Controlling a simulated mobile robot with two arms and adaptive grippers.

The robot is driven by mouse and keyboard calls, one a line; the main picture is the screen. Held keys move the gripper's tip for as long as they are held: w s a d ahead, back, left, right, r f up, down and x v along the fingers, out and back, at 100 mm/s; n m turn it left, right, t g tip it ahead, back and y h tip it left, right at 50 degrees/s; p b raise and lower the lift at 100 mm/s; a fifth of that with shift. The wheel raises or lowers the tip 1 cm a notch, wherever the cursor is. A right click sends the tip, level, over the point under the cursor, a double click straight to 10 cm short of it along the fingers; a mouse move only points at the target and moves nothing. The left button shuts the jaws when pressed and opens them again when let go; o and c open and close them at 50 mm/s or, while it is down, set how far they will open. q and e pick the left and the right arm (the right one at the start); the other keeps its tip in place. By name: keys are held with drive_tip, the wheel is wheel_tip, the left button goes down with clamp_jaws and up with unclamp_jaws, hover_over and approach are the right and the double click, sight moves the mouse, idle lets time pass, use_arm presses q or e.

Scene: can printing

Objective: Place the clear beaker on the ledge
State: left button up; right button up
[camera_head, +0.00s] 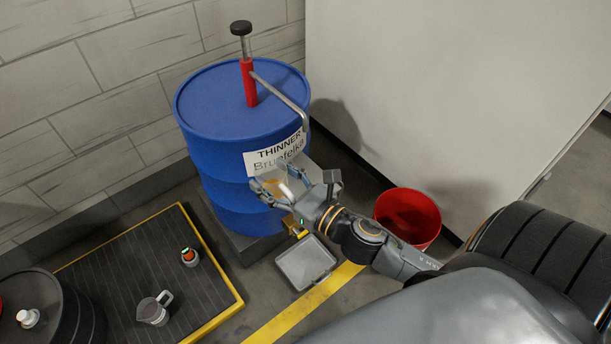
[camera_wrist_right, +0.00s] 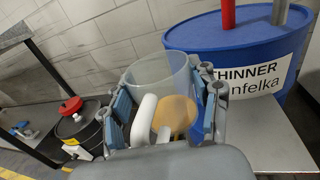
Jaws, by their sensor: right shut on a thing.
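My right gripper (camera_head: 277,190) is shut on the clear beaker (camera_wrist_right: 160,70), in front of the blue barrel (camera_head: 222,120). In the right wrist view the beaker's see-through wall rises between the fingers (camera_wrist_right: 165,110), with a white handle (camera_wrist_right: 144,118) and an orange-tan area near its lower part. In the head view the fingers largely hide the beaker. A flat grey ledge (camera_wrist_right: 262,135) shows to the right of the gripper in the wrist view, in front of the barrel; the gripper covers part of it. My left gripper is not in view.
The barrel carries a red pump (camera_head: 249,85) with a bent spout (camera_head: 280,97). A red bucket (camera_head: 408,217) and grey square tray (camera_head: 305,263) are on the floor. A yellow-edged platform (camera_head: 120,262) holds a jug (camera_head: 153,310) and small bottle (camera_head: 190,257).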

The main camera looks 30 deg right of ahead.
drive_tip(key=w+d+f+b, duration=0.1)
drive_tip(key=w+d+f, duration=0.1)
drive_tip(key=d+f, duration=0.1)
drive_tip(key=w+d+f+b, duration=0.2)
drive_tip(key=d+f, duration=0.1)
drive_tip(key=d, duration=0.2)
drive_tip(key=w+d+f+b, duration=0.1)
drive_tip(key=d+f, duration=0.2)
drive_tip(key=shift+w+d+f, duration=0.1)
drive_tip(key=shift+w+d, duration=0.3)
drive_tip(key=shift+w+d+f+b, duration=0.1)
drive_tip(key=shift+d+f+b, duration=0.05)
drive_tip(key=shift+f+b, duration=0.4)
drive_tip(key=shift+d+f+b, duration=0.1)
drive_tip(key=shift+f+b, duration=0.25)
drive_tip(key=shift+f, duration=0.9)
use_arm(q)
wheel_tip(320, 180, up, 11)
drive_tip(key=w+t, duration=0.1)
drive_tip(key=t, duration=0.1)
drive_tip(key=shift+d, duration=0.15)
